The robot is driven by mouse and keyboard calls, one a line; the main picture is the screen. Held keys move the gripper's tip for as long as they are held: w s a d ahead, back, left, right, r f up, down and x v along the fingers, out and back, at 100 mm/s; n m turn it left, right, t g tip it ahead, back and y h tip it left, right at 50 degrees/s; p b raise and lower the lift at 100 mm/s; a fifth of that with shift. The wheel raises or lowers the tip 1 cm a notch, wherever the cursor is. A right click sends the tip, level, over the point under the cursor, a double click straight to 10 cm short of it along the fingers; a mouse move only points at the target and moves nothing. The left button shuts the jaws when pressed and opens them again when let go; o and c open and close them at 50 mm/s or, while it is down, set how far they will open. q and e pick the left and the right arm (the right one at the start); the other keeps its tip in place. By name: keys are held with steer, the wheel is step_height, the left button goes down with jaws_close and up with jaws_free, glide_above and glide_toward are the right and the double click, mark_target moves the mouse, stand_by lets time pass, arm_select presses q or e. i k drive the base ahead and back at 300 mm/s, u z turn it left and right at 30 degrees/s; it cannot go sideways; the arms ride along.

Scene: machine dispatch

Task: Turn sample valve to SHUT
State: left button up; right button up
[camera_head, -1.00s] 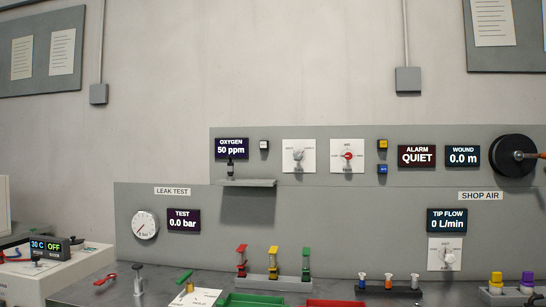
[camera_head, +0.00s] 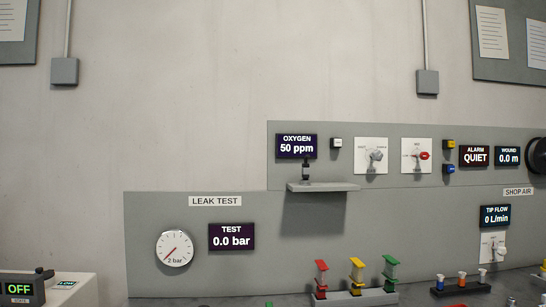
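The sample valve appears to be the grey knob (camera_head: 376,156) on a white plate on the grey wall panel, to the right of the OXYGEN display (camera_head: 296,146), which reads 50 ppm. Small labels sit at the plate's upper left and upper right, too small to read surely. The knob's exact setting cannot be told. A similar white plate with a red knob (camera_head: 424,156) is just to its right. Neither of my grippers shows, and nothing touches the knobs.
A small shelf (camera_head: 323,187) juts out below the OXYGEN display. A gauge (camera_head: 174,249) and TEST display (camera_head: 231,237) are at lower left. Red, yellow and green clamp-like pieces (camera_head: 357,272) stand on the bench below. The ALARM display (camera_head: 473,156) reads QUIET.

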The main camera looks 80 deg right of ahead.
mark_target(377, 156)
steer(key=z, duration=1.65)
